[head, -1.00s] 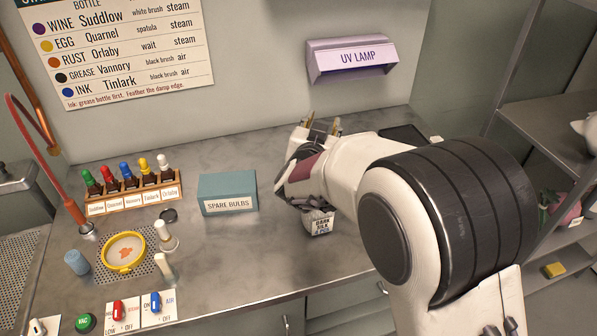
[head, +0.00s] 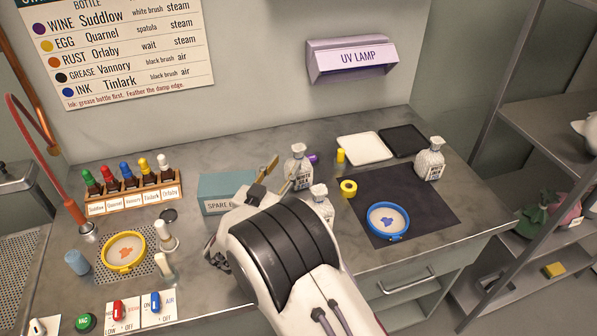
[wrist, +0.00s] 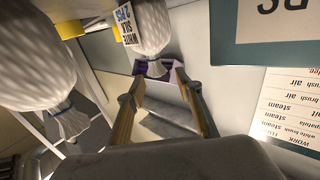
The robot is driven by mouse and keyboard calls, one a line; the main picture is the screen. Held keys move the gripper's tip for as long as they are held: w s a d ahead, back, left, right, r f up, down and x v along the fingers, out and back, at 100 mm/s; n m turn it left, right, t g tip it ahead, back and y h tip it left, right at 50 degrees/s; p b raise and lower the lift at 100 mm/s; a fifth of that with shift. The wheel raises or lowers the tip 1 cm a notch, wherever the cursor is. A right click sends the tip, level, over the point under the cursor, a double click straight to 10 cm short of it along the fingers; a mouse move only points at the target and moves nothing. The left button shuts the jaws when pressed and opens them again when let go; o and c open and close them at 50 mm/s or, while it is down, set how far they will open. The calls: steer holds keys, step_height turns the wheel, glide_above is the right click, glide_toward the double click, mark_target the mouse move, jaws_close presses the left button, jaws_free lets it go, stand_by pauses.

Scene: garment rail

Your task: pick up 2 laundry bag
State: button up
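Three white tied laundry bags stand on the bench in the head view. One is behind my gripper (head: 298,172), one is close beside my arm and partly hidden by it (head: 321,202), and one is at the right on the dark mat (head: 430,160). My gripper (head: 279,173) is open, its fingers apart, left of the rear bag. In the wrist view, which is upside down, a bag labelled "WHITE SILK 2 PCS" (wrist: 150,25) has its tied neck near my fingertips (wrist: 160,78). I cannot tell whether the neck lies between them. Another bag (wrist: 40,55) is at the left.
The teal spare bulbs box (head: 220,190) stands close left of my gripper, partly hidden. The dark mat (head: 440,195) holds a blue hoop (head: 388,220). Yellow items (head: 349,187), a white tray (head: 364,148) and a black tray (head: 403,141) lie to the right.

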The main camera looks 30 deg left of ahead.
mark_target(297, 155)
steer(key=shift+w, duration=0.15)
steer(key=shift+w, duration=1.15)
steer(key=shift+w, duration=0.1)
steer(key=shift+w+d+f, duration=0.1)
steer(key=shift+w+f, duration=0.05)
steer(key=shift+w, duration=0.45)
steer(key=shift+w+f, duration=0.15)
steer(key=shift+w, duration=1.8)
jaws_close()
